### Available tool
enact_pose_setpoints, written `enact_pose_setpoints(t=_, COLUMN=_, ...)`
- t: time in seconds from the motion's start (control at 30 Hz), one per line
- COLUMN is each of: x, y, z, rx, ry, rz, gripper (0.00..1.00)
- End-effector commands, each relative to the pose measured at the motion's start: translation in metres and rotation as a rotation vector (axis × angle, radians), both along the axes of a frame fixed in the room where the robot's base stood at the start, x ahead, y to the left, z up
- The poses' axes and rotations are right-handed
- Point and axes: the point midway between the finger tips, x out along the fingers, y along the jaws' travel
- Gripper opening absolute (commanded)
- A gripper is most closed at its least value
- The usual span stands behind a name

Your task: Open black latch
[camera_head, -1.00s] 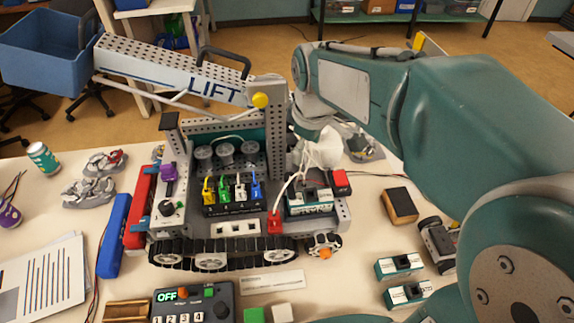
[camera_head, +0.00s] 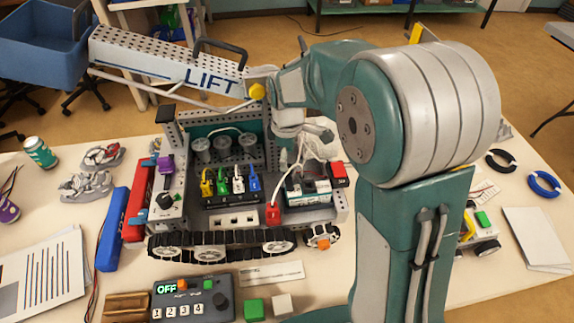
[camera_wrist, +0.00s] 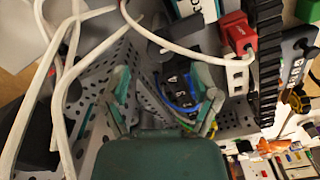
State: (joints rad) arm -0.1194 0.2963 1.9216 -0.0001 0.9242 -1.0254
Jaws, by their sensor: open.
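A tracked robot (camera_head: 190,215) stands on the table with a white lift boom (camera_head: 165,62) marked LIFT. I cannot single out the black latch with certainty. My gripper (camera_head: 284,160) points down into the robot's deck beside white cables (camera_head: 308,165), and my arm partly hides it. In the wrist view my gripper (camera_wrist: 165,88) has its teal fingers spread, with nothing visibly held. Past the fingers are a black numbered block (camera_wrist: 172,75) with a blue lead, and perforated grey plates (camera_wrist: 95,75). The block also shows in the head view (camera_head: 232,198) with coloured plugs.
A red plug (camera_head: 273,214) with a white cable is close by and also shows in the wrist view (camera_wrist: 238,35). A control box (camera_head: 193,300) reading OFF and a green cube (camera_head: 253,308) lie in front. A blue bin (camera_head: 42,45) hangs from the boom.

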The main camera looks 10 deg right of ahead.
Motion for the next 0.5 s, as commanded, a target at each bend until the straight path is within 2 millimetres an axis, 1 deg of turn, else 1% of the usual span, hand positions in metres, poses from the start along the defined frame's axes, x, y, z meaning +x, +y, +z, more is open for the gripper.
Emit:
enact_pose_setpoints(t=0.03, x=-0.001, y=0.0, z=-0.01, rx=-0.001, ry=0.004, rz=0.0, gripper=0.78)
enact_pose_setpoints(t=0.1, x=-0.001, y=0.0, z=-0.02, rx=-0.001, ry=0.004, rz=0.0, gripper=0.78)
enact_pose_setpoints(t=0.2, x=0.0, y=0.0, z=-0.031, rx=0.0, ry=0.002, rz=-0.001, gripper=0.78)
enact_pose_setpoints(t=0.33, x=-0.001, y=0.0, z=-0.038, rx=0.0, ry=0.0, rz=-0.001, gripper=0.78)
enact_pose_setpoints(t=0.5, x=-0.001, y=0.0, z=-0.039, rx=0.0, ry=-0.001, rz=-0.001, gripper=0.78)
